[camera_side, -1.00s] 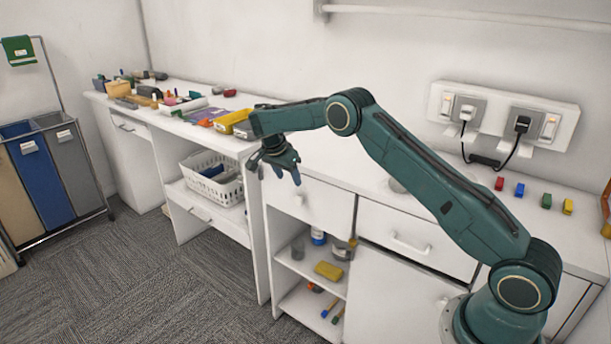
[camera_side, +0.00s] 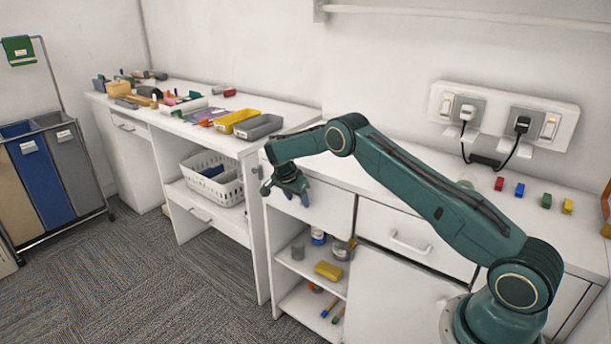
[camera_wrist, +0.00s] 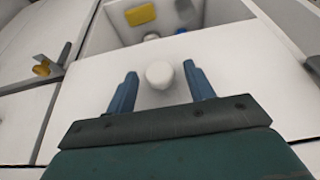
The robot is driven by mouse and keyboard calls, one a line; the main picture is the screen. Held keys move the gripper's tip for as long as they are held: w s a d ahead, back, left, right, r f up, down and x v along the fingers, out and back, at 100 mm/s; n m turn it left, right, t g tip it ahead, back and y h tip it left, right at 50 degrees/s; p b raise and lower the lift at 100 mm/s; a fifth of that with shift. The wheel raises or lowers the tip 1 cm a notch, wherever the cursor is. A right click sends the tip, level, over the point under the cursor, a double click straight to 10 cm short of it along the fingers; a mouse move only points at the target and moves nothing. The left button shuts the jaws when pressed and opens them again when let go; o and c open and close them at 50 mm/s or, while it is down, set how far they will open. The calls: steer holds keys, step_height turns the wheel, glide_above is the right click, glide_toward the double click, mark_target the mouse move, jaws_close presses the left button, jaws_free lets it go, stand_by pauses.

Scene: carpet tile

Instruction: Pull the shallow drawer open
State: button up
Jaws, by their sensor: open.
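A white drawer front (camera_side: 335,212) with a round knob sits at the top left of the cabinet, over an open shelf. In the wrist view the pale knob (camera_wrist: 160,75) stands out from the drawer face (camera_wrist: 100,75). My gripper (camera_side: 296,188) is open in front of this drawer, and its body hides the knob in the side view. In the wrist view its two blue fingers lie on either side of the knob, with visible gaps. The drawer looks shut. A second drawer front (camera_side: 450,258) to the right has a bar handle (camera_side: 410,244) and looks shut.
A yellow sponge (camera_side: 328,271) and jars are on the open shelf below. A grey tray (camera_side: 258,127) and a yellow tray (camera_side: 233,121) stand on the left desk. Small coloured blocks line the countertop at right. The floor in front is clear.

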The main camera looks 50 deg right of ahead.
jaws_close()
steer(key=shift+a, duration=0.2)
steer(key=a, duration=3.3)
steer(key=shift+f, duration=0.15)
steer(key=shift+s, duration=0.1)
steer(key=shift+c, duration=1.2)
jaws_free()
steer(key=shift+a, duration=0.1)
steer(key=shift+o, duration=1.2)
